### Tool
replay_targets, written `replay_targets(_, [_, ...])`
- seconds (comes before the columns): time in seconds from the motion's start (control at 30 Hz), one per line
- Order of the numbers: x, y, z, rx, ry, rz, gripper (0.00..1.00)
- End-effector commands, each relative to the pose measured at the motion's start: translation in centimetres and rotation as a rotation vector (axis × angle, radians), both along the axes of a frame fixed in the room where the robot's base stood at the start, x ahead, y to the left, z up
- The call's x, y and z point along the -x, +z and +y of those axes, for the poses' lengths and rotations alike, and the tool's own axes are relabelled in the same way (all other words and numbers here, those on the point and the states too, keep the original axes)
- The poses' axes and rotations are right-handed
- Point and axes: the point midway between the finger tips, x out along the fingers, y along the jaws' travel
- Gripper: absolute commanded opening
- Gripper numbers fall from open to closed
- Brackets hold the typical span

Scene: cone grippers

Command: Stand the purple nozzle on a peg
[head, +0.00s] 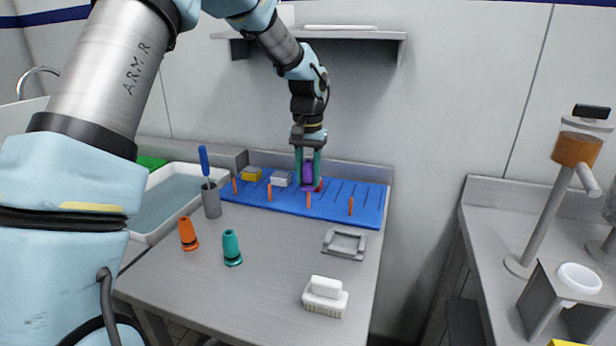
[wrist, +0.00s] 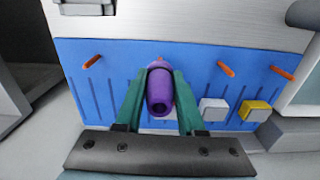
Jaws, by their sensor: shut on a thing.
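My gripper (head: 308,168) is over the blue rack (head: 372,215), its two green fingers shut on the purple nozzle (head: 308,173). In the wrist view the nozzle (wrist: 160,92) sits between the fingers with its dark open end toward the camera. Orange pegs stand along the rack's front: far left (head: 235,185), middle left (head: 269,192), middle right (head: 308,200) and far right (head: 350,206). The nozzle appears just above or behind the middle-right peg in the head view. In the wrist view only a bit of orange shows at its far end. I cannot tell whether they touch.
An orange nozzle (head: 188,234) and a teal nozzle (head: 232,248) stand on the table. A yellow block (head: 252,174) and a white-grey block (head: 280,179) sit on the rack's back. A grey cup (head: 211,202), grey frame (head: 344,244) and white brush (head: 325,297) are nearby.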

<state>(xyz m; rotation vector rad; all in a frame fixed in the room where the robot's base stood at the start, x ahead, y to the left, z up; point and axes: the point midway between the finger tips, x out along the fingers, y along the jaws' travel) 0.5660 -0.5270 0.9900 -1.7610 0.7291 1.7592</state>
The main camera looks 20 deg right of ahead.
Motion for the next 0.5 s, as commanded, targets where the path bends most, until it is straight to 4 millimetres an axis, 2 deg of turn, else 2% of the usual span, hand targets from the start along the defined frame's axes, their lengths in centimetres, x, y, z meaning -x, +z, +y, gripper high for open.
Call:
replay_targets(0.27, [0.03, 0.04, -0.01, 0.000, 0.000, 0.000, 0.00])
replay_targets(0.5, [0.01, -0.79, -0.01, 0.000, 0.000, 0.000, 0.00])
